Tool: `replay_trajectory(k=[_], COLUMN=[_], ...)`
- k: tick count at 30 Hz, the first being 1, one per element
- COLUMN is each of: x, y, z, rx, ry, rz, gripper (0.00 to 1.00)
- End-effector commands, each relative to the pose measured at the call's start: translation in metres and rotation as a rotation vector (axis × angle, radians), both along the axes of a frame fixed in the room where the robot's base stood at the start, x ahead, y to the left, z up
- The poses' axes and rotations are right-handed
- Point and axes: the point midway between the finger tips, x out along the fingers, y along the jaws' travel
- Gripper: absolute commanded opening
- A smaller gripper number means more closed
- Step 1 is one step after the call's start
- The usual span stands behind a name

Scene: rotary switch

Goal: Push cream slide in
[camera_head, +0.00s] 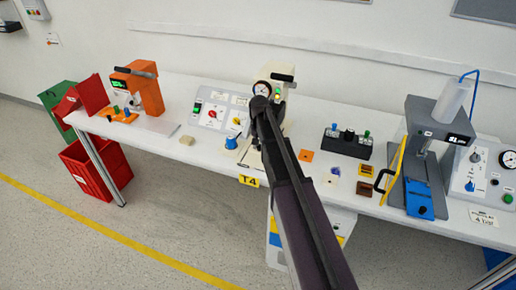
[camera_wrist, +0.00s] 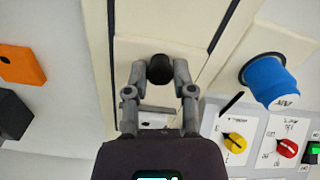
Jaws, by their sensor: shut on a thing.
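The cream slide (camera_wrist: 130,50) is a pale plate in the channel of the cream machine (camera_wrist: 228,40), with a black knob (camera_wrist: 160,70) at its near end. My gripper (camera_wrist: 159,73) has one finger on each side of the knob and is shut on it. In the head view, the cream machine (camera_head: 283,73) stands at the middle of the bench with a round gauge (camera_head: 261,88) on it. My arm covers the slide, the knob and most of the gripper there. How far in the slide sits cannot be told.
A blue knob (camera_wrist: 270,80) stands close to the right of my gripper, above a panel (camera_wrist: 255,158) with yellow and red knobs. A grey press (camera_head: 433,140) stands further right.

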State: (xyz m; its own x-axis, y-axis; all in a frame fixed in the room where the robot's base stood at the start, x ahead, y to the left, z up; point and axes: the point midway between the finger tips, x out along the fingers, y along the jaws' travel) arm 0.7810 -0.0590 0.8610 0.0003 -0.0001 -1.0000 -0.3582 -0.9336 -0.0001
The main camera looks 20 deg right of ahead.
Motion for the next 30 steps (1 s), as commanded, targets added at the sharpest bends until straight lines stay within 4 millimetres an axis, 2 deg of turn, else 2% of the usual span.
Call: replay_trajectory(k=[5, 6, 8, 9, 23, 30], x=[-0.001, -0.001, -0.001, -0.001, -0.003, -0.015], y=[0.0, 0.0, 0.0, 0.0, 0.001, 0.009], z=[0.0, 0.0, 0.0, 0.0, 0.0, 0.0], rx=[0.0, 0.0, 0.0, 0.0, 0.0, 0.0], ry=[0.0, 0.0, 0.0, 0.0, 0.0, 0.0], rz=[0.0, 0.0, 0.0, 0.0, 0.0, 0.001], gripper=[0.0, 0.45, 0.62, 0.67, 0.67, 0.67])
